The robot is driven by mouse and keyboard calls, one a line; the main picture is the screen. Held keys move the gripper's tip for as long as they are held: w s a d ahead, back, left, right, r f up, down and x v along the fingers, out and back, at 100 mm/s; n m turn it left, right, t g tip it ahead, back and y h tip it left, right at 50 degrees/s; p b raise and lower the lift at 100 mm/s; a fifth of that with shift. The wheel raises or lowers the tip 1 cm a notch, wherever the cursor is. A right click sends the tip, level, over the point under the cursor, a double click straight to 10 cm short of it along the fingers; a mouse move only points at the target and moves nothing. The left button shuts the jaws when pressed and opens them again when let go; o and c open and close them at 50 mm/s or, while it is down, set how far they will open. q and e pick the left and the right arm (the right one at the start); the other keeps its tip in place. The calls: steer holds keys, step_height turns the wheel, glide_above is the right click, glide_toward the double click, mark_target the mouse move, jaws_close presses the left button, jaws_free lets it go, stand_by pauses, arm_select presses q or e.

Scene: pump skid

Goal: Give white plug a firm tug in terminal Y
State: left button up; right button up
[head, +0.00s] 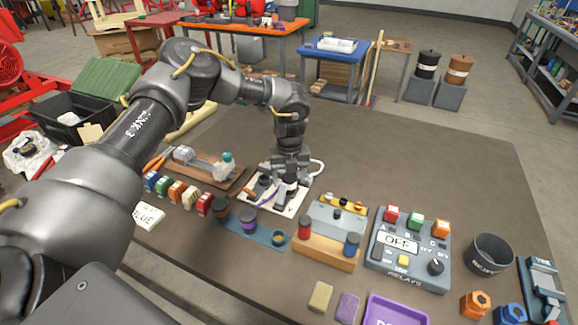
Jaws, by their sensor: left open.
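My left gripper (287,184) reaches down over a small white terminal board (297,208) in the middle of the bench. It points downward and is open, with its fingers close above or around the fittings on the board. A white cable (318,166) loops out on the right side of the gripper. The white plug itself is mostly hidden behind my gripper, and I cannot tell whether the fingers touch it. A purple cable lies on the left part of the board. The terminal letters are too small to read. My right gripper is not in view.
A wooden board with a clamp-like tool (203,167) and a row of coloured blocks (176,192) lie left. A blue rack (262,238), a wooden-based block (325,252) and a grey relay box (405,268) stand in front and right. The bench behind right is clear.

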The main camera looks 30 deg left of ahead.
arm_select(q)
steer(key=shift+f, duration=0.45)
steer(key=shift+c, duration=0.4)
steer(key=c, duration=1)
